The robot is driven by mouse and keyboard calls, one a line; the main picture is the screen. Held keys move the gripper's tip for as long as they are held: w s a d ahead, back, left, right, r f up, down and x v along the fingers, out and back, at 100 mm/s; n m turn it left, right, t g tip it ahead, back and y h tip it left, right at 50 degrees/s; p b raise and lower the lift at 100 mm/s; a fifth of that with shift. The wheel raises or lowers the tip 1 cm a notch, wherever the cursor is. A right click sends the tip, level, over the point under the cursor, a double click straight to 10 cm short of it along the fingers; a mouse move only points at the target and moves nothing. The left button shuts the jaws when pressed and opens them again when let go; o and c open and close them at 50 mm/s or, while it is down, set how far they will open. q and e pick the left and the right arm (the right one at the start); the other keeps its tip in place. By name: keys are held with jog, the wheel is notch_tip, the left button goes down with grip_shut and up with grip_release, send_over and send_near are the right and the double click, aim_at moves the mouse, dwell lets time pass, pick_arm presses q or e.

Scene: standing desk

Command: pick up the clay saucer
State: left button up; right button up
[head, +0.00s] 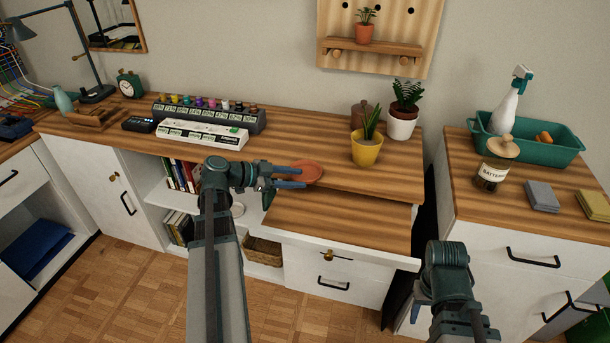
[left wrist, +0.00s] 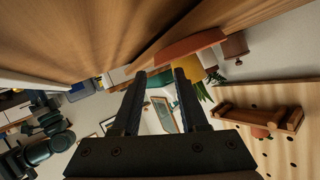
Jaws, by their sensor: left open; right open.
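The clay saucer (head: 309,171) is a flat, round, reddish-orange dish on the wooden desk top near its front edge. In the left wrist view the saucer (left wrist: 190,47) shows edge-on, just beyond my fingertips. My left gripper (head: 298,178) is open at the saucer's left and front side, with its fingers pointing right. The fingers overlap the saucer's near left part in the head view; I cannot tell if they touch it. In the left wrist view the gripper (left wrist: 165,75) has an empty gap between its fingers. My right gripper (head: 416,311) is low at the right, mostly hidden, away from the saucer.
A yellow plant pot (head: 367,151) stands right of the saucer, with a white pot (head: 401,126) and a brown jar (head: 359,116) behind. A white power strip (head: 203,134) and a rack of small bottles (head: 215,112) lie to the left. A lower wooden surface (head: 340,222) projects in front.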

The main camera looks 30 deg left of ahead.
aim_at(311, 180)
pick_arm(q)
jog(key=b+x, duration=0.1)
jog(key=x, duration=0.3)
jog(key=shift+s+f, duration=0.1)
jog(key=shift+c, duration=0.3)
grip_shut()
dwell(1.0)
